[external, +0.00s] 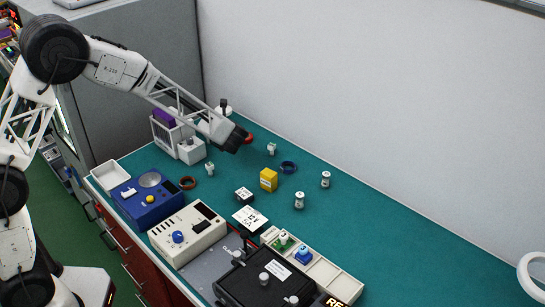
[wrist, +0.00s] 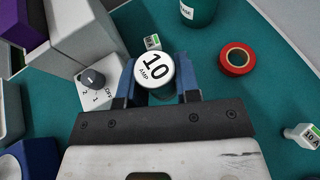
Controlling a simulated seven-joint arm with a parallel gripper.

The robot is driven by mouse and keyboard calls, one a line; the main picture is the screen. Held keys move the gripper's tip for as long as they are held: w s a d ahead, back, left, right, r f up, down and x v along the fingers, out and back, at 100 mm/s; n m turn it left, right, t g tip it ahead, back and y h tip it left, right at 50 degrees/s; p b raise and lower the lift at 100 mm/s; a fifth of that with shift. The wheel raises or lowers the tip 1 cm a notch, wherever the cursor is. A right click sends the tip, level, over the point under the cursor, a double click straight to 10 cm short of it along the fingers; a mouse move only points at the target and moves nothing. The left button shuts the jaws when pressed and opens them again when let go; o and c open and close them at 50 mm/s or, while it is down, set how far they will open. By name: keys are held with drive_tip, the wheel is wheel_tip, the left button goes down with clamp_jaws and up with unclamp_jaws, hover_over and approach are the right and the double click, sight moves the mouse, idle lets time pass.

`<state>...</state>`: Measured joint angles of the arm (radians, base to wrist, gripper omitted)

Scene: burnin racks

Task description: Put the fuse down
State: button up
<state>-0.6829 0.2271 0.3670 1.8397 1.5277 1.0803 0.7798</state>
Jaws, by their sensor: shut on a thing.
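In the wrist view, my gripper (wrist: 156,85) is shut on a round white-capped fuse (wrist: 155,68) marked "10 AMP". In the external view, my gripper (external: 238,142) is over the back left part of the green bench, and the held fuse cannot be made out there. Other small white fuse-like pieces stand on the bench: one at the right (external: 326,179), one nearer (external: 299,200), and one marked "10A" at the right of the wrist view (wrist: 302,136).
A red tape roll (wrist: 236,60) lies right of my gripper. A switch box with a dial (wrist: 97,85) and a purple box (external: 163,118) are close on the left.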

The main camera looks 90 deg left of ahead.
drive_tip(key=shift+r, duration=0.15)
wheel_tip(320, 180, up, 18)
drive_tip(key=w+d+f+m+t+h, duration=0.2)
drive_tip(key=w+d+m+t, duration=0.55)
drive_tip(key=w, duration=0.55)
drive_tip(key=w+d+f+m+t+h, duration=0.1)
drive_tip(key=w+d+m+t, duration=0.6)
drive_tip(key=w, duration=0.5)
drive_tip(key=shift+w+d+r+m+t+h, duration=0.9)
drive_tip(key=shift+w+d+m+h, duration=1.55)
drive_tip(key=shift+d, duration=2.8)
drive_tip(key=shift+w+d+r+m+t+h, duration=0.85)
drive_tip(key=shift+w+d+m+h, duration=1.6)
drive_tip(key=shift+d, duration=2.75)
wheel_tip(320, 180, down, 18)
drive_tip(key=n, duration=0.1)
drive_tip(key=shift+w+f+h, duration=0.25)
drive_tip(key=shift+h, duration=0.15)
drive_tip(key=shift+a, duration=0.1)
drive_tip(key=shift+f, duration=3.1)
